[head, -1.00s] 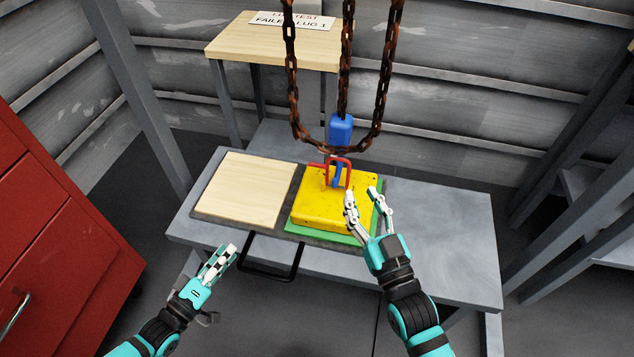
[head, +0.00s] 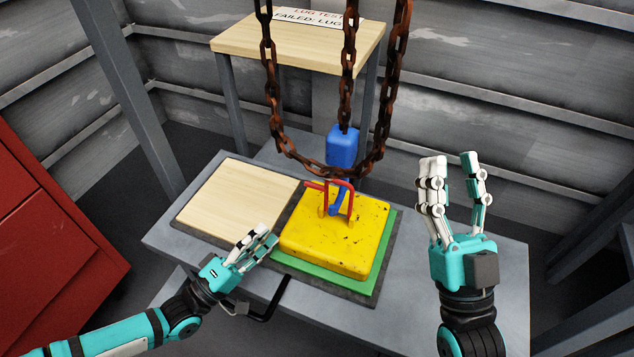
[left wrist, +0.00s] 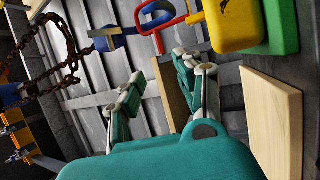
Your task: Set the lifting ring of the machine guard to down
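The machine guard is a yellow block (head: 322,245) on a green plate (head: 372,285). Its red lifting ring (head: 351,199) stands up from the top. A blue hook (head: 342,147) hangs on the chain, and its lower end appears to pass through the ring. In the left wrist view the red ring (left wrist: 158,38) and blue hook (left wrist: 120,34) show at the top, beside the yellow block (left wrist: 233,22). My left gripper (head: 268,238) is open and empty, just left of the block. My right gripper (head: 453,168) is open and empty, raised to the right of the block.
Rusty chains (head: 270,80) hang in front of the back table. A wooden board (head: 232,195) lies left of the block on the grey bench (head: 490,255). A black handle (head: 275,300) juts from the front. A wooden-topped table (head: 290,45) with a sign stands behind. A red cabinet (head: 55,240) is at left.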

